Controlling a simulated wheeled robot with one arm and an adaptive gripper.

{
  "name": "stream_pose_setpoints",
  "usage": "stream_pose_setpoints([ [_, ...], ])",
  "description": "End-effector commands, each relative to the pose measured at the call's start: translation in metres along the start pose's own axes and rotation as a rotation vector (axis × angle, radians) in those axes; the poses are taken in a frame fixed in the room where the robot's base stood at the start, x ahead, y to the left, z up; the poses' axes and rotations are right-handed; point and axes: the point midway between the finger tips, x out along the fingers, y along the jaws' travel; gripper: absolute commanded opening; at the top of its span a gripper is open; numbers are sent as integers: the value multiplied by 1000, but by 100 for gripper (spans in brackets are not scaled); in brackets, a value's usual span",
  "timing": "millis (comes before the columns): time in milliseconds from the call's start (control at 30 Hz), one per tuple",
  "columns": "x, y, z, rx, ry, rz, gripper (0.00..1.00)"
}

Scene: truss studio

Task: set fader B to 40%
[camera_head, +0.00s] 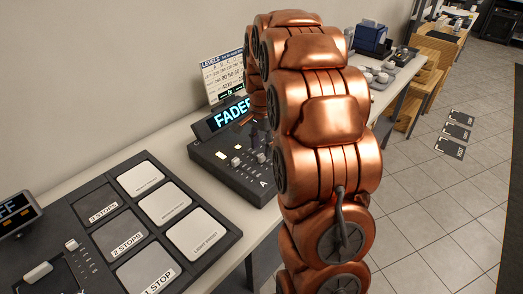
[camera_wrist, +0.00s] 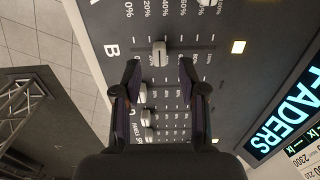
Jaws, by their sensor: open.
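The fader console (camera_head: 232,172) is a dark panel with pale sliding knobs and a lit "FADERS" display (camera_head: 228,115). In the wrist view the letter B is printed on the panel at the left end of a row. A pale fader B knob (camera_wrist: 159,54) stands in that row. My gripper (camera_wrist: 159,70) is open, with one dark finger on each side of this knob and gaps to it. The percent marks beside the knob are too small to read surely.
A levels card (camera_head: 224,77) stands behind the console. A panel with large square buttons (camera_head: 168,203) is at the front left. Tiled floor lies right of the table.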

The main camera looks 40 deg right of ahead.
Motion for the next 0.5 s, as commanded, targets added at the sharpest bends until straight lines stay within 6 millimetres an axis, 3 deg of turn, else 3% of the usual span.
stream_pose_setpoints([
  [200, 23, 1, 1, -1, -2, 2, 42],
  [500, 31, 0, 0, -1, 0, 0, 42],
])
